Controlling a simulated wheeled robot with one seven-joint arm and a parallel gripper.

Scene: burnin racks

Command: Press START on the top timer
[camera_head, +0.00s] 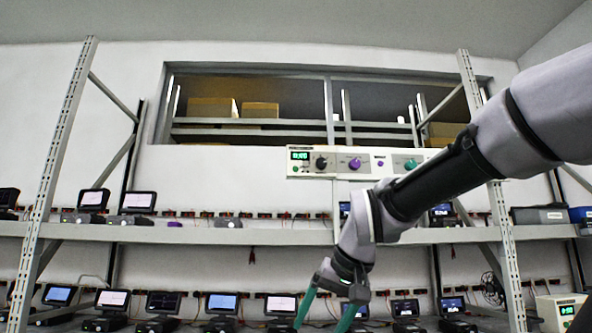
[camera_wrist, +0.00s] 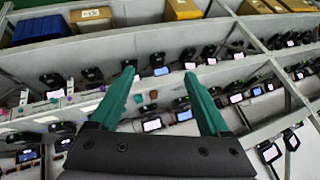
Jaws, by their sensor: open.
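The top timer is a long white panel (camera_head: 329,165) above the upper shelf in the head view. It has a green lit display (camera_head: 299,155) at its left end, a small green button (camera_head: 295,169) below that, and dark, purple and teal knobs. Its labels are too small to read. My arm crosses in front of its right end. My gripper (camera_head: 320,312) points down, below and apart from the panel, its fingertips near the bottom edge. In the wrist view my gripper (camera_wrist: 159,72) shows two teal fingers spread apart with nothing between them. I cannot clearly make out the panel there.
A second white box with a green display (camera_head: 562,310) stands at the lower right. Metal rack posts (camera_head: 55,180) flank the view. Shelves (camera_head: 270,236) hold several small screens and cables. Cardboard boxes (camera_head: 212,107) sit behind the window opening.

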